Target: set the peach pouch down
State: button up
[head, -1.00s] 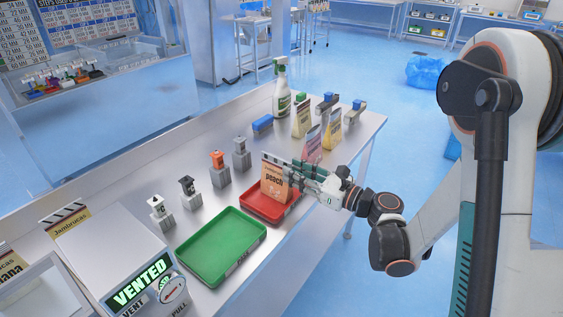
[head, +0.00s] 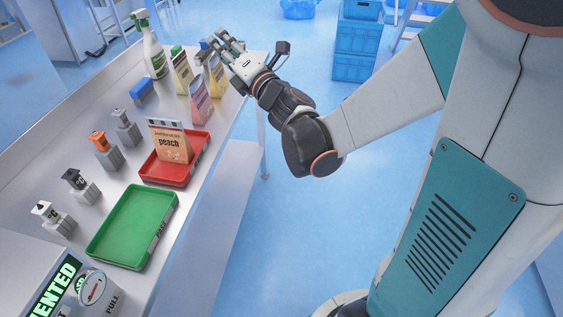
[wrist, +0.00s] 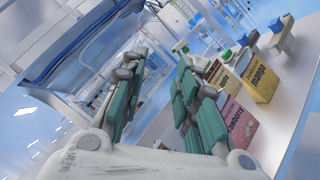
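The peach pouch (head: 171,142), orange with a pale top edge, stands upright in the red tray (head: 196,163) on the bench. Nothing touches it from above. My gripper (head: 219,45) is well apart from the pouch, up and to the right of it in the head view, over the far end of the bench. In the wrist view its teal-padded fingers (wrist: 158,85) are spread apart with nothing between them. The peach pouch does not show in the wrist view.
The strawberry pouch (wrist: 236,124) and the mango pouch (wrist: 257,79) stand near my gripper. A green tray (head: 134,222) lies in front of the red tray. A white spray bottle (head: 153,50) stands at the far end. Small dispensers, including an orange-topped one (head: 102,145), line the left side.

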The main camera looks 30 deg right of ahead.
jog(key=s+d+f+m+g+h, duration=0.2)
jog(key=s+d+m+g+h, duration=0.45)
jog(key=m, duration=0.95)
jog(key=s+a+f+m+g, duration=0.2)
jog(key=s+f+m, duration=0.1)
jog(key=s, duration=0.4)
jog(key=s+a+f+m+g+y, duration=0.1)
jog(key=s+a+f+m+g, duration=0.1)
jog(key=s, duration=0.5)
jog(key=s+a+f+m+g+y, duration=0.1)
jog(key=s+f+m+g, duration=0.1)
jog(key=s+f+m, duration=0.3)
jog(key=shift+s+a+f, duration=0.4)
jog(key=shift+s+f, duration=0.2)
jog(key=shift+s, duration=0.55)
